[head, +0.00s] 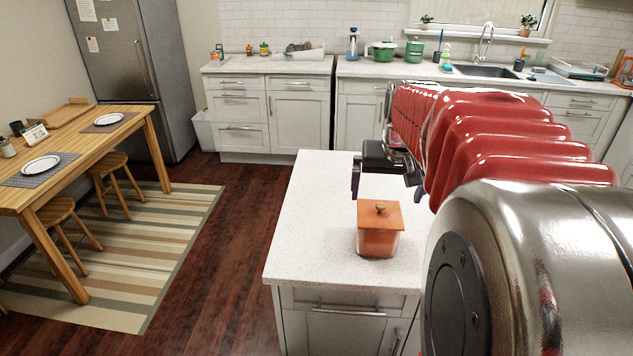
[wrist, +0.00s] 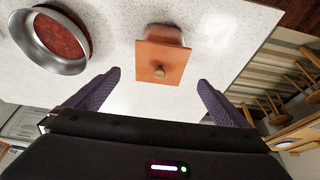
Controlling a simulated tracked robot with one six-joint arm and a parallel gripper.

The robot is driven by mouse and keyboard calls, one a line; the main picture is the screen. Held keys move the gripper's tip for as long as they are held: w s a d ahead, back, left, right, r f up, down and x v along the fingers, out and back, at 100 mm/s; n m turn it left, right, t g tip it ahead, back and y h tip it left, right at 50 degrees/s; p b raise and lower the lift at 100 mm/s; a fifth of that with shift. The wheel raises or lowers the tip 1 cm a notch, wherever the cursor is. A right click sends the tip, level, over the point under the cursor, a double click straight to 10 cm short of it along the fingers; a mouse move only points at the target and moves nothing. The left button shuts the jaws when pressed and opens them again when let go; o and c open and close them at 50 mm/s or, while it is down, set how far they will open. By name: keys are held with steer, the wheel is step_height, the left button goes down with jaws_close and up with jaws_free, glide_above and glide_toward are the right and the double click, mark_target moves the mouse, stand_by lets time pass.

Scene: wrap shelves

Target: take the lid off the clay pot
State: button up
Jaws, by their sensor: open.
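The clay pot (head: 377,243) is a square orange-brown pot on the white speckled island counter. In the head view the dark gripper is behind the pot, and my red arm hides part of the counter.
A metal pan (wrist: 50,42) with red contents stands on the counter to the left of the pot in the wrist view. The island counter (head: 310,235) is clear on the left. A dining table (head: 85,135) stands far left.

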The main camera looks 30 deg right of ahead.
mark_target(381, 209)
steer(key=shift+x, duration=1.95)
steer(key=shift+w+x, duration=0.2)
steer(key=shift+x, duration=2.4)
steer(key=shift+d+r, duration=0.1)
steer(key=shift+c, duration=0.3)
steer(key=c, duration=0.8)
steer(key=shift+r, duration=0.15)
steer(key=shift+c, duration=0.2)
step_height(381, 209, up, 10)
